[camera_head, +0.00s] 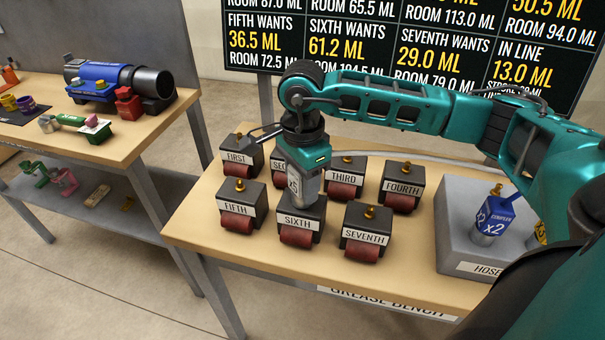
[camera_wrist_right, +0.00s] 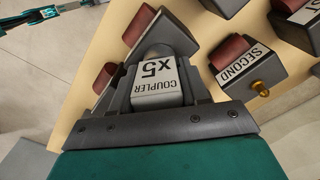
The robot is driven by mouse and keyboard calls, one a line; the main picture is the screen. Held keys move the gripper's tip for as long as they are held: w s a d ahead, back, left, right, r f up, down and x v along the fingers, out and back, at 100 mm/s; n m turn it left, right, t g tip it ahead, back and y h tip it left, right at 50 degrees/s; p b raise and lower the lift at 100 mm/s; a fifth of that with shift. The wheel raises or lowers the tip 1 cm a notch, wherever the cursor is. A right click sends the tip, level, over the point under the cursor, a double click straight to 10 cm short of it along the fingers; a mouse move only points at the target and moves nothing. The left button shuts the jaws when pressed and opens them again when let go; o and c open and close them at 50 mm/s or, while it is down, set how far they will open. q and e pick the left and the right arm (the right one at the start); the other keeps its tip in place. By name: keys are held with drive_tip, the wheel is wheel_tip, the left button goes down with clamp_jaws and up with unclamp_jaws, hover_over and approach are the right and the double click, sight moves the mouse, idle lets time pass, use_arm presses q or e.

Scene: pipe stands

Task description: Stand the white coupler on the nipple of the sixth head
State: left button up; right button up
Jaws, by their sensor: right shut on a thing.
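The white coupler (camera_head: 296,184), marked X5, is held in my right gripper (camera_head: 306,190). It also shows between the fingers in the right wrist view (camera_wrist_right: 155,82). The gripper points down over the sixth head (camera_head: 299,222), a dark block with a red roller. The coupler's lower end is at the top of that block and looks roughly upright. The nipple of the sixth head is hidden, so I cannot tell whether the coupler is seated on it.
The fifth head (camera_head: 238,208) and seventh head (camera_head: 364,236) stand close on either side, with brass nipples. The third head (camera_head: 347,173) and fourth head (camera_head: 403,188) are behind. A blue coupler (camera_head: 492,218) stands on the grey hose block (camera_head: 455,235) at right.

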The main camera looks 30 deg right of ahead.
drive_tip(key=shift+f, duration=0.15)
idle(0.4)
drive_tip(key=o, duration=1.1)
drive_tip(key=shift+o, duration=0.2)
wheel_tip(320, 180, up, 13)
